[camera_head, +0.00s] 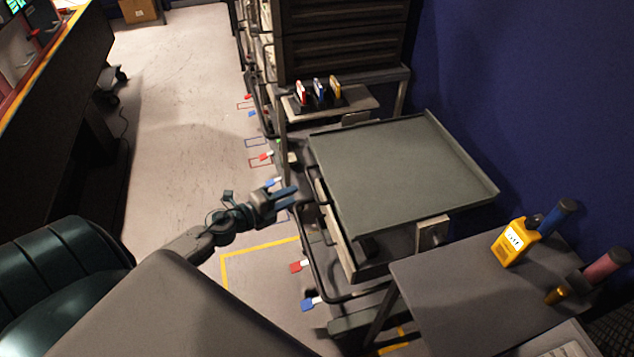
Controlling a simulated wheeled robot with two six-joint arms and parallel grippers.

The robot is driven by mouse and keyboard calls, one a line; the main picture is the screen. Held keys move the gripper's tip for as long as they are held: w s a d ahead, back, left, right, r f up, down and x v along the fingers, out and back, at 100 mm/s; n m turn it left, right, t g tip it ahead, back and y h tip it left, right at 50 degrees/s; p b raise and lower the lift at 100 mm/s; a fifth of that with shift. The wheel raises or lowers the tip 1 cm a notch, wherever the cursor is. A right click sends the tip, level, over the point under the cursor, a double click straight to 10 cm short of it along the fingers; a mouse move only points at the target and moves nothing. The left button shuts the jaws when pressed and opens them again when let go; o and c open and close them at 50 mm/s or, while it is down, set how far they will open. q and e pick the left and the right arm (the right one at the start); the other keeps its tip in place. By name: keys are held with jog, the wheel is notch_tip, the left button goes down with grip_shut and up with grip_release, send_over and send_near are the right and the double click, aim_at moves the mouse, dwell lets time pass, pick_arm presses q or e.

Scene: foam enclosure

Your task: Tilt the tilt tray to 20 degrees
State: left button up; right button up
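The tilt tray (400,168) is a grey-green flat tray with a low raised rim, right of centre in the head view. It sits on a wheeled cart frame, and its surface looks empty. Its tilt angle is hard to tell from this view. My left gripper (293,197) is just left of the tray, close to the dark rail on the cart's left side. Its two blue fingers point right with a gap between them, and nothing shows in it. I cannot tell whether it touches the rail. My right gripper is out of view.
A grey side table (460,305) in front of the tray holds a yellow labelled device (515,241) and handled tools. A small shelf (345,103) behind holds red, blue and yellow items. A blue wall closes the right side. Open floor (180,120) lies to the left.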

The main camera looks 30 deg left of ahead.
aim_at(312, 184)
pick_arm(q)
jog(key=p+x, duration=0.2)
jog(key=x, duration=0.7)
jog(key=shift+a, duration=0.1)
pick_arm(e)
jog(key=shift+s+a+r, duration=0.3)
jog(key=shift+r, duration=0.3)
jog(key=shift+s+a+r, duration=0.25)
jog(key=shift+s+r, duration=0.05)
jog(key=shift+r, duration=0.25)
pick_arm(q)
jog(key=shift+c, duration=0.9)
grip_shut()
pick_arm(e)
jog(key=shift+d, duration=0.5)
